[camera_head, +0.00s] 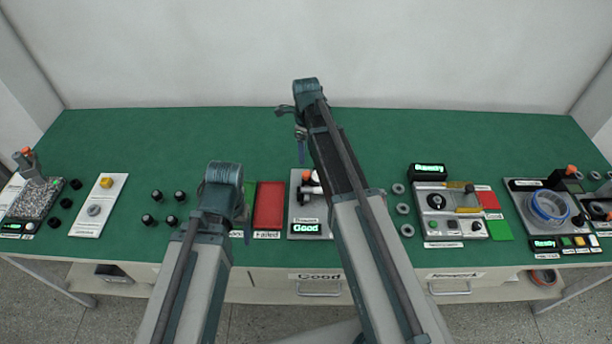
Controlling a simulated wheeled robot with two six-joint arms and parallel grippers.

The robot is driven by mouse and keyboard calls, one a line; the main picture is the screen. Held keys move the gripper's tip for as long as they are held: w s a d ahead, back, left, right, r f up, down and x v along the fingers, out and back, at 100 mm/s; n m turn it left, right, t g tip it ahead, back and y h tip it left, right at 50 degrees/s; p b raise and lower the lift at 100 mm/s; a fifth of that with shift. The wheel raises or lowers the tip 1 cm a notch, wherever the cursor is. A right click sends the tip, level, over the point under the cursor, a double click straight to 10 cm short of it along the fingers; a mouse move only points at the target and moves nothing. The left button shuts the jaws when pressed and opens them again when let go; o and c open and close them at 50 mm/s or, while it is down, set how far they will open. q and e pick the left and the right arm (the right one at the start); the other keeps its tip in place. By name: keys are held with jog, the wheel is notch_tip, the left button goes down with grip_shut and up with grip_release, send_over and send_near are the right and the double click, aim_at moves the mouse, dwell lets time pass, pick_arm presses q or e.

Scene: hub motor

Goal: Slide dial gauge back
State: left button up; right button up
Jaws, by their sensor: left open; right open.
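The dial gauge is most likely the small white, black and red device (309,182) on the grey centre station (296,210). My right arm covers much of it, so its exact position on the station is unclear. The station's display (306,228) reads "Good" in green. My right gripper (291,122) is open beyond the station, over the back half of the table, with nothing seen in it. My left gripper (238,234) is left of the station near the red tray; its wrist largely hides it. It is open, and I see nothing in it.
A red tray labelled "Failed" (269,205) lies left of the station, beside a partly hidden green tray (249,200). Several black-topped parts (157,196) stand further left. Loose rings (403,209) and another station (450,212) are to the right. The back of the green table (170,135) is clear.

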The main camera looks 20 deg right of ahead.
aim_at(306, 174)
pick_arm(q)
notch_tip(306, 174, down, 10)
jog(key=b, duration=0.9)
jog(key=shift+f, duration=0.1)
pick_arm(e)
notch_tip(306, 174, down, 10)
jog(key=shift+f, duration=0.15)
jog(key=shift+c, duration=0.4)
grip_shut()
